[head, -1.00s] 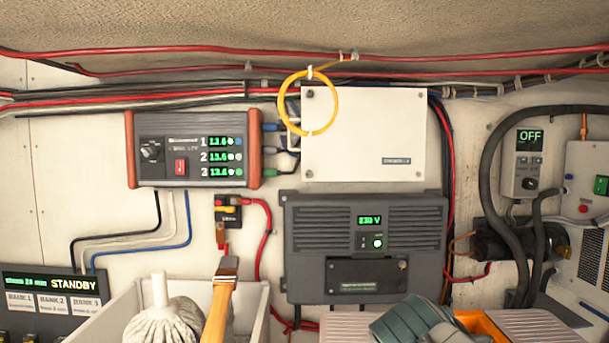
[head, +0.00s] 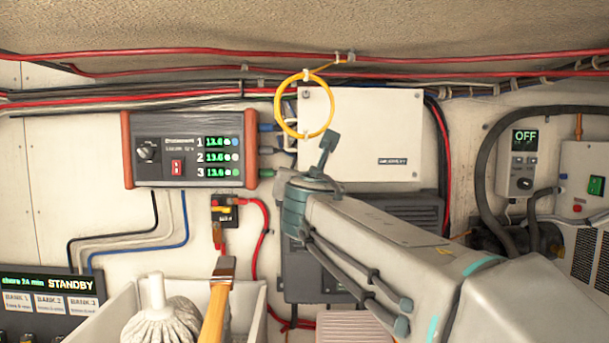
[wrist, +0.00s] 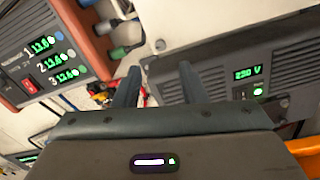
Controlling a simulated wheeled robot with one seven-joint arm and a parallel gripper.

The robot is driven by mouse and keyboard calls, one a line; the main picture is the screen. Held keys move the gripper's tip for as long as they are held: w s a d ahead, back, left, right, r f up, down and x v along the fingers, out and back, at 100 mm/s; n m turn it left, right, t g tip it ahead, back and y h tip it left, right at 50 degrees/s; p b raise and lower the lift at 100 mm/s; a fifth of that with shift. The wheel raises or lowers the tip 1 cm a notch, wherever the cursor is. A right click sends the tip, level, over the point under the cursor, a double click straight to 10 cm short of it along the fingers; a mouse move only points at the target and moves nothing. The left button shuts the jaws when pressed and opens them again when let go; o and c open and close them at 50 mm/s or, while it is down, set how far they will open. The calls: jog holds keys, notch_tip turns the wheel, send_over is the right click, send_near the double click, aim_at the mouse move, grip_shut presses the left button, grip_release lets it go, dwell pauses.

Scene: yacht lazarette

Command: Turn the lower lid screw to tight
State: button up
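The white box lid (head: 370,145) is on the wall at the centre, right of the yellow cable loop. Its lower screw (wrist: 160,45) shows in the wrist view as a small round head at the lid's lower left corner. In the head view my arm hides that corner; an upper screw (head: 306,93) stays visible. My gripper (wrist: 160,68) has its two fingers apart with nothing seen between them. In the wrist view the screw lies beyond the fingertips, roughly between them. They do not appear to touch it. I cannot read the screw's setting.
The grey inverter (wrist: 228,75) with a lit display sits just below the lid. A charger panel (head: 190,150) is at left. The yellow cable loop (head: 281,108) overlaps the lid's left edge. A bin (head: 105,318) with a mop and brush stands below left.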

jog(key=w+p, duration=0.1)
jog(key=w, duration=0.8)
jog(key=shift+p, duration=0.3)
grip_shut()
